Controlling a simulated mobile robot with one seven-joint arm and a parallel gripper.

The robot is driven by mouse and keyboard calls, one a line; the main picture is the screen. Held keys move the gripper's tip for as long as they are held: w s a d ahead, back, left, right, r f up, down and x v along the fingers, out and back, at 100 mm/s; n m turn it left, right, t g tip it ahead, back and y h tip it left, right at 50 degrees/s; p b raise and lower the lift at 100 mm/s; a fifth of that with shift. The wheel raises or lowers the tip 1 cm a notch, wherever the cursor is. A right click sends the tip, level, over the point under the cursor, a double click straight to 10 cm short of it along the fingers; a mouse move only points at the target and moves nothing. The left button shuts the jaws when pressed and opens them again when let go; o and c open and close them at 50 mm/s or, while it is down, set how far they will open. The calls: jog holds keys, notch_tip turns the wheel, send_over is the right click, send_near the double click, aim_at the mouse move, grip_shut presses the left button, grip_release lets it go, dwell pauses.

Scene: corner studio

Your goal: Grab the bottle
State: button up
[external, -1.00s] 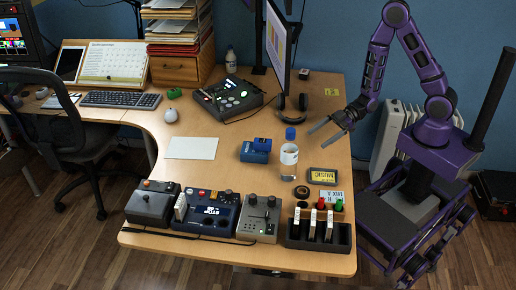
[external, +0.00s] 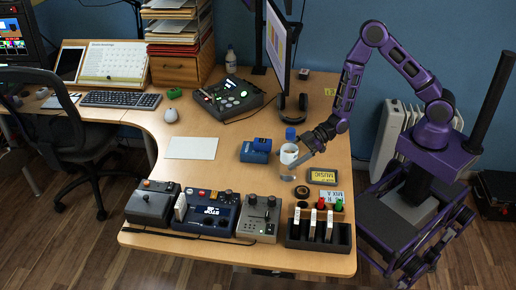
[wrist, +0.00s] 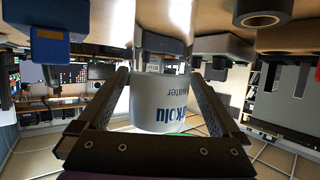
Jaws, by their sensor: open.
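The bottle (external: 288,158) stands upright on the desk in the external view, with a blue cap and a white label. In the wrist view the bottle's white label (wrist: 158,108) with dark blue lettering, partly reading "water", fills the space between the fingers. My gripper (external: 295,154) comes in from the right at the bottle's height, one finger along its near side. In the wrist view my gripper (wrist: 160,78) is open, with one finger on each side of the bottle. I cannot tell whether either finger touches it.
A blue box-like device (external: 255,151) stands just left of the bottle. A yellow-labelled cassette (external: 328,174) and a dark tape roll (external: 301,192) lie in front. A monitor (external: 277,45) and headphones (external: 302,104) are behind. A white sheet (external: 191,148) lies to the left. Consoles line the front edge.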

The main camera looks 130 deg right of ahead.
jog(key=shift+x, duration=1.5)
grip_shut()
